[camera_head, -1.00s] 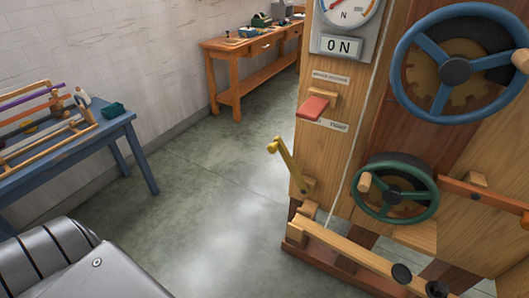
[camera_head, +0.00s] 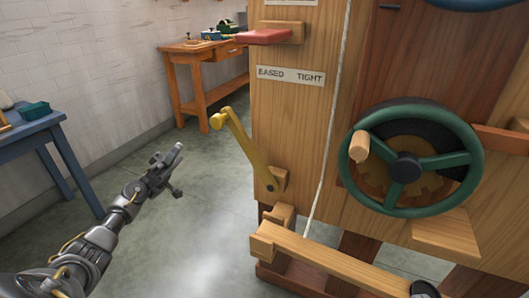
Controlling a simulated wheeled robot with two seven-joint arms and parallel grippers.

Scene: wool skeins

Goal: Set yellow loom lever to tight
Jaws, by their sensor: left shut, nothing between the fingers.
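The yellow lever (camera_head: 243,146) is mounted low on the left edge of the wooden loom panel (camera_head: 290,115). It tilts up and to the left from its pivot, ending in a round yellow knob. A label (camera_head: 291,75) above it reads "EASED" on the left and "TIGHT" on the right; the lever leans toward the EASED side. My left gripper (camera_head: 176,160) is shut and empty, left of the lever and a little below its knob in the picture, apart from it. My right gripper is not in view.
A green handwheel (camera_head: 411,158) with a wooden knob is right of the lever. A red paddle (camera_head: 263,37) juts out above the label. A wooden beam (camera_head: 325,262) runs below. A blue table (camera_head: 38,135) stands left, an orange bench (camera_head: 190,56) behind. Open floor lies between.

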